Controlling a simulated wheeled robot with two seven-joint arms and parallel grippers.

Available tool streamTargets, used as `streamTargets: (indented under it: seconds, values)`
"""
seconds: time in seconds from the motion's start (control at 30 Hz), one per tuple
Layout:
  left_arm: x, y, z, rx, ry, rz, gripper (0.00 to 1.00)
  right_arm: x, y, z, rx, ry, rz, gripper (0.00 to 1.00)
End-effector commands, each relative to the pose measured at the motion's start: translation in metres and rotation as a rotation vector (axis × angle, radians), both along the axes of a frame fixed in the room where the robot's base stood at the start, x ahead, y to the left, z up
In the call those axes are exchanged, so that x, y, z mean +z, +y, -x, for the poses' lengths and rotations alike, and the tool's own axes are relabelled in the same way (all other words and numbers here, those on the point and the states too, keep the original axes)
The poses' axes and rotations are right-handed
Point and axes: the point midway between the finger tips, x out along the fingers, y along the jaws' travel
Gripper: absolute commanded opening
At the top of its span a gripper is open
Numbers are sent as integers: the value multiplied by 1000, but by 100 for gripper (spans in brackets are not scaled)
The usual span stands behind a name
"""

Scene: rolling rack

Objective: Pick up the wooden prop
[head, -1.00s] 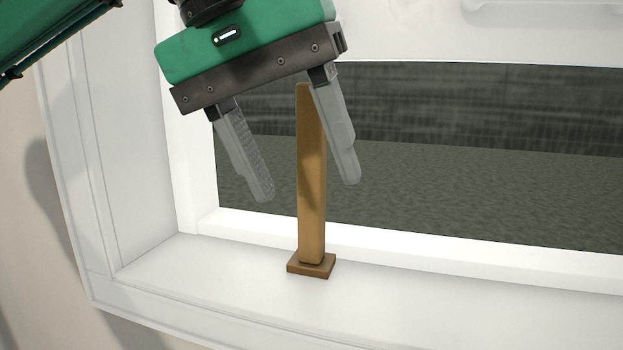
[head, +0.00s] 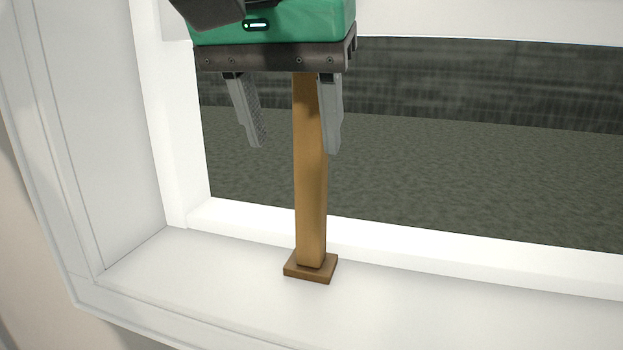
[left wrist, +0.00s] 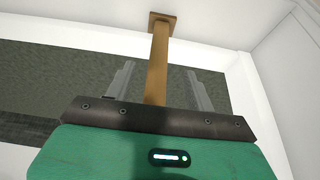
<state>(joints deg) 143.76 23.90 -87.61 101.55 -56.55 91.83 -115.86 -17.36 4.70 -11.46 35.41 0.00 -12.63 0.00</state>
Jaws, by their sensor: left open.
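The wooden prop (head: 311,205) stands upright on the white window sill, a tall brown post on a small square foot. It also shows in the left wrist view (left wrist: 158,60), with its foot at the top of the picture. My left gripper (head: 294,148) is open at the upper part of the prop. In the head view its right finger overlaps the prop's right edge and its left finger is clear to the left. In the left wrist view the prop lies between the two fingers (left wrist: 158,68), nearer the left one. I cannot tell whether a finger touches it. My right gripper is not in view.
The white sill (head: 210,270) is bare around the prop's foot. The white window frame (head: 158,110) rises close on the left. The opening behind the prop shows dark greenish ground and a grey wall (head: 490,80). The raised sash (head: 490,20) edges the top.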

Motion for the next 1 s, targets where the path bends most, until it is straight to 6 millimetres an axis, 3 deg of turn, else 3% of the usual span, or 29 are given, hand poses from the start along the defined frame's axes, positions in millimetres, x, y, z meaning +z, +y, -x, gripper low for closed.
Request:
streamTargets:
  seconds: [0.3,0.7,1.0]
  values:
    - [1,-15,-46,2,-1,-2,55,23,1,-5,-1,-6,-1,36]
    - [-11,-16,-48,0,-1,-1,55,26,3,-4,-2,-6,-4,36]
    - [-11,-16,-48,0,-1,-1,0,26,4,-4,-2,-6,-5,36]
